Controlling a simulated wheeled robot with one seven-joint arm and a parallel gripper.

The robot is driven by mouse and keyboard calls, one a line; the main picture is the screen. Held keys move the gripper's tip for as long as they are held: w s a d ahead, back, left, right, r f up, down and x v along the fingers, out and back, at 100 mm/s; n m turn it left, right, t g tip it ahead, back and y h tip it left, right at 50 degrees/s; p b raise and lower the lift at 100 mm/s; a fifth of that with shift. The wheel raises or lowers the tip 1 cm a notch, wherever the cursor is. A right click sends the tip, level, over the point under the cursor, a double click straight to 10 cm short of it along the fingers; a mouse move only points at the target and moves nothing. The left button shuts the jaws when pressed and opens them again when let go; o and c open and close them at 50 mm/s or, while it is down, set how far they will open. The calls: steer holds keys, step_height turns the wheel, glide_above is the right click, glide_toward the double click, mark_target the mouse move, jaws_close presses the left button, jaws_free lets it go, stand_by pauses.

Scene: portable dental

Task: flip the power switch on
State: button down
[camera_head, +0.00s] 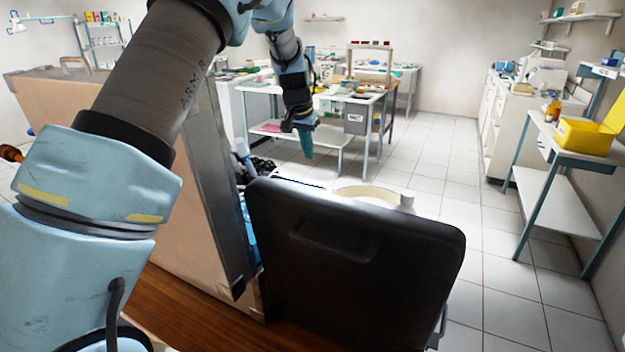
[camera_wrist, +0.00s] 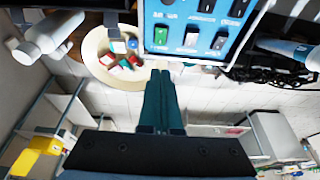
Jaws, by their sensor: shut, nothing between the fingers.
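A blue control panel (camera_wrist: 178,22) with a pale frame shows at the top of the wrist view. It carries a green rocker switch (camera_wrist: 162,36) and several black rocker switches (camera_wrist: 191,37). The labels are too small to read, so I cannot tell which is the power switch. My gripper (camera_wrist: 160,73) is shut and empty, its teal fingers pointing up the picture, with the tips just below the panel's lower edge and apart from the switches. In the head view my gripper (camera_head: 307,155) hangs pointing down behind the black case lid. The panel's switches are hidden there.
The black lid (camera_head: 355,245) stands upright in front. A round cream basin (camera_wrist: 100,50) with coloured items lies left of the panel. Dark cables (camera_wrist: 270,70) lie to its right. A table (camera_head: 350,105) with supplies and a yellow box (camera_head: 583,135) stand farther off.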

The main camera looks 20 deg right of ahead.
steer(key=p+x, duration=0.1)
steer(key=x, duration=0.2)
steer(key=p+x, duration=0.2)
steer(key=x, duration=0.2)
steer(key=p+x, duration=0.2)
steer(key=x, duration=0.1)
steer(key=shift+s+a+f, duration=0.15)
steer(key=shift+a+f, duration=0.05)
steer(key=shift+f, duration=0.65)
steer(key=shift+d+f+b, duration=0.1)
steer(key=shift+f+b, duration=0.3)
steer(key=shift+b, duration=0.5)
steer(key=shift+r, duration=0.2)
steer(key=shift+f, duration=0.1)
steer(key=shift+s+a, duration=0.5)
steer(key=shift+a, duration=0.15)
